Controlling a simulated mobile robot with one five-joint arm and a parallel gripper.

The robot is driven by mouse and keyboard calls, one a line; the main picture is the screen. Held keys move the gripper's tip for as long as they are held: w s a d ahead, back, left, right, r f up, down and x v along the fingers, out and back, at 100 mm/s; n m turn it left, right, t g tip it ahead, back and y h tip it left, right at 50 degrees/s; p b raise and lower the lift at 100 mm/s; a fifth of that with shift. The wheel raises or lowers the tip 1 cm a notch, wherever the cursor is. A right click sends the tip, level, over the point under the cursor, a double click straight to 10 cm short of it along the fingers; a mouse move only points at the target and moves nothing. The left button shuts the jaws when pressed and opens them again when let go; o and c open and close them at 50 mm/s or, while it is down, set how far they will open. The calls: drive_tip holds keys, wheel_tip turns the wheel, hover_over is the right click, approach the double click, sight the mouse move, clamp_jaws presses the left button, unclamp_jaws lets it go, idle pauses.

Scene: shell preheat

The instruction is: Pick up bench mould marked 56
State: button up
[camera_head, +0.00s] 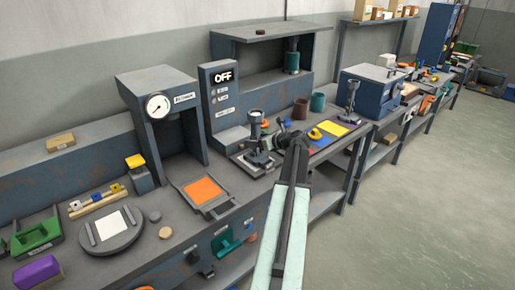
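No number 56 is readable in this view, so I cannot tell which thing is the bench mould marked 56. A dark fixture (258,160) with metal parts sits on the bench left of my arm's end. A grey upright piece with a pale round top (255,118) stands just behind it. My arm rises from the bottom centre, and its dark end reaches over the bench edge. My gripper (288,140) is small and dark against the bench clutter. Its fingers are not clear, and I cannot tell whether it holds anything.
An orange pad (202,190) lies before the press. A brown cup (300,109) and a teal cup (318,102) stand behind my gripper. The floor (430,200) at right is clear.

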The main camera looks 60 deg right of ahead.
sight(259, 131)
clamp_jaws()
wheel_tip(259, 131, up, 4)
drive_tip(key=p, duration=0.4)
drive_tip(key=s+d, duration=0.1)
drive_tip(key=s, duration=0.7)
drive_tip(key=s+d+r+p, duration=0.1)
drive_tip(key=s+d, duration=0.1)
drive_tip(key=s, duration=0.5)
drive_tip(key=shift+s+d, duration=0.25)
drive_tip(key=shift+s, duration=0.1)
